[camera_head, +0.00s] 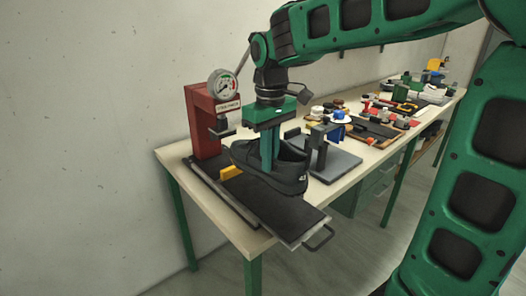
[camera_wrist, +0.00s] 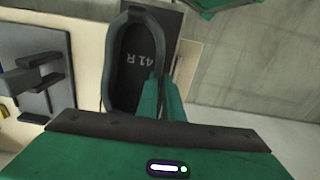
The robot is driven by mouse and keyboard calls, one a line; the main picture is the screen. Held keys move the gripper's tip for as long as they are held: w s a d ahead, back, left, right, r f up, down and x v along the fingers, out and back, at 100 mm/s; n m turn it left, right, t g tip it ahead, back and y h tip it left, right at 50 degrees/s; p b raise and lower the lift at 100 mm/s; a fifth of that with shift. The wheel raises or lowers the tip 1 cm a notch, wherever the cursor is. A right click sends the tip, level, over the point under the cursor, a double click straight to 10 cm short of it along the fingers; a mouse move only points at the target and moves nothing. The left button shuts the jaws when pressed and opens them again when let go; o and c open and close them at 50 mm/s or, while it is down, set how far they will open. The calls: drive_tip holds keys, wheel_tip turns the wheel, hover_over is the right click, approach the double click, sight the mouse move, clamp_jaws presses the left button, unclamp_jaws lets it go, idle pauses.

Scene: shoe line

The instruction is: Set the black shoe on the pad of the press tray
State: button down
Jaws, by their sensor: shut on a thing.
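The black shoe (camera_head: 291,180) is upright over the press tray (camera_head: 287,222), its opening facing up. In the wrist view the shoe (camera_wrist: 122,100) shows its insole marked "41 R". My gripper (camera_head: 269,158) points down and is shut on the shoe's side wall; in the wrist view its green fingers (camera_wrist: 162,98) are at the right rim. The tray's dark top extends from under the shoe towards its front handle (camera_head: 318,238). I cannot tell whether the sole touches the pad. The shoe hides part of the tray.
The red press (camera_head: 205,125) with a round gauge (camera_head: 223,86) stands behind the tray. A yellow block (camera_head: 230,172) is beside the shoe. A grey stand (camera_head: 335,165) is close on the right. Several tools and parts crowd the table farther right.

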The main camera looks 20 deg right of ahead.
sight(269, 179)
drive_tip(key=shift+f, duration=3.85)
drive_tip(key=shift+f, duration=0.45)
drive_tip(key=c, duration=1.8)
unclamp_jaws()
drive_tip(key=shift+r, duration=0.1)
